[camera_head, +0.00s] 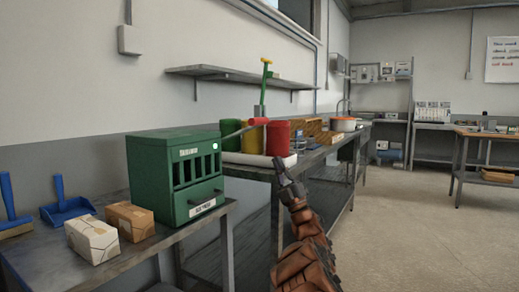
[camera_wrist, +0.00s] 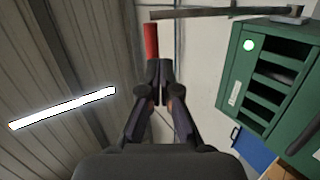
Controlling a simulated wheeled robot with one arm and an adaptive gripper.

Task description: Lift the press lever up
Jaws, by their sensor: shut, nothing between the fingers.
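A green machine (camera_head: 178,175) with slots in its front, a green light and a white label stands on the near table. A grey rod (camera_head: 234,132) reaches up and right from its right side to a red grip (camera_head: 253,122). My gripper (camera_head: 279,164) is shut and empty, to the right of the machine and below the red grip. In the wrist view the shut fingertips (camera_wrist: 158,66) point at a red bar (camera_wrist: 150,42), apparently the grip; I cannot tell whether they touch. The green machine (camera_wrist: 268,85) is at the right there.
Two paper-wrapped boxes (camera_head: 112,229) and a blue dustpan (camera_head: 66,206) lie left of the machine. Green, yellow and red bins (camera_head: 277,138) stand on the bench behind. A green upright rod with a yellow top (camera_head: 265,72) rises there. The floor at right is free.

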